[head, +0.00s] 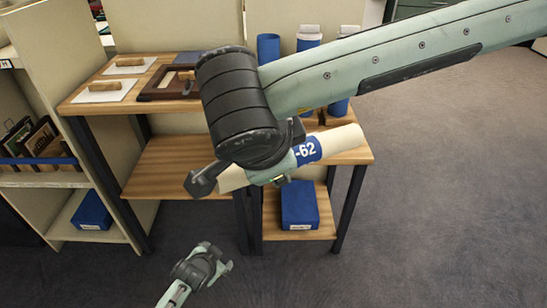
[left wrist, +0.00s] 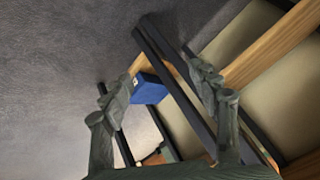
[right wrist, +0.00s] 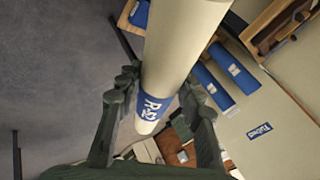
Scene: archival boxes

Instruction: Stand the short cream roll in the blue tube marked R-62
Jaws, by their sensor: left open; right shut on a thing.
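The cream roll (head: 343,139) has a blue band marked with "-62"; in the right wrist view (right wrist: 185,40) the band reads like R-62. My right gripper (head: 290,168) is shut around the roll near the band and holds it tilted in front of the bench. Blue tubes stand at the back of the bench: one (head: 268,47) shows no roll above its rim, another (head: 309,43) has a pale roll end showing. My arm hides their lower parts, and I cannot read their marks. My left gripper (head: 213,262) is low over the floor, open and empty.
Blue boxes sit on low shelves, one under the bench (head: 299,204) and one at left (head: 91,212). The floor at right is clear.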

